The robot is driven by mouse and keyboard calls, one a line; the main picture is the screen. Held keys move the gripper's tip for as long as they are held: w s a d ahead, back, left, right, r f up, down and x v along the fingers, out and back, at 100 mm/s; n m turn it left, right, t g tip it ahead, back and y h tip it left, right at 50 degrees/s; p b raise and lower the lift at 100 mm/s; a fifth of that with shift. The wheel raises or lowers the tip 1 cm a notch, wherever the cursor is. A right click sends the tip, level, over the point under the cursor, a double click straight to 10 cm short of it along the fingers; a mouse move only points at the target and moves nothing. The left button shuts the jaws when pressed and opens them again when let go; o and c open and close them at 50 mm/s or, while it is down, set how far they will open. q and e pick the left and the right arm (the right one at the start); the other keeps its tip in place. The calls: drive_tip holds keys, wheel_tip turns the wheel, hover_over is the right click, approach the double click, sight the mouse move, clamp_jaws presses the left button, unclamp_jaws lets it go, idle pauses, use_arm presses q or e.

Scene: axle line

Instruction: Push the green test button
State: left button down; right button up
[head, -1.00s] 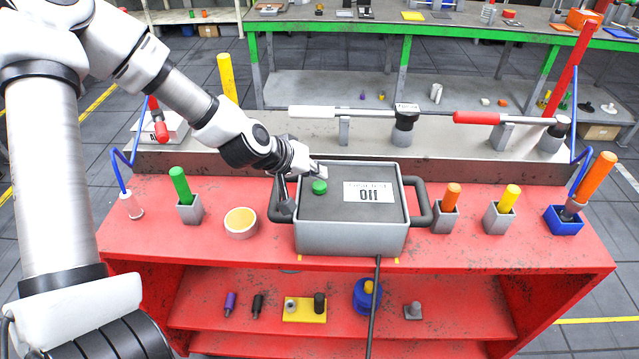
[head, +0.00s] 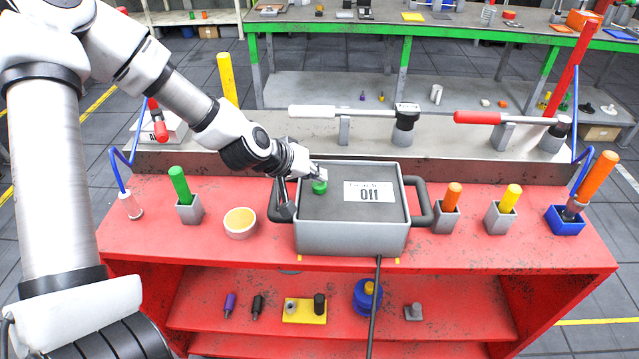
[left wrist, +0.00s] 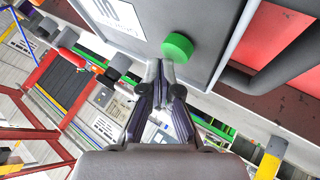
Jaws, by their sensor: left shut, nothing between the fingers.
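The green test button (head: 319,187) is a short round knob on the dark top of a grey box (head: 350,238) on the red bench. A white label reading "011" (head: 369,191) is right of it. My left gripper (head: 321,175) is shut and empty. Its tips are right at the far side of the button and partly cover it; whether they touch it I cannot tell. In the left wrist view the button (left wrist: 178,46) is just beyond the closed fingertips (left wrist: 160,66). My right gripper is in no view.
On the red bench stand a green-handled tool in a holder (head: 183,193), a round yellow dish (head: 240,223), orange (head: 452,197) and yellow (head: 509,198) handles in holders, and a blue holder (head: 564,220). A torque tool (head: 350,112) lies along the rear ledge. The box has side handles.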

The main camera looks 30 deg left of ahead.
sight(317, 185)
use_arm(q)
drive_tip(key=shift+f+b, duration=0.4)
drive_tip(key=shift+f, duration=0.15)
idle(0.5)
drive_tip(key=shift+r+p, duration=0.95)
wheel_tip(317, 185, up, 5)
drive_tip(key=p, duration=0.5)
drive_tip(key=shift+r, duration=0.1)
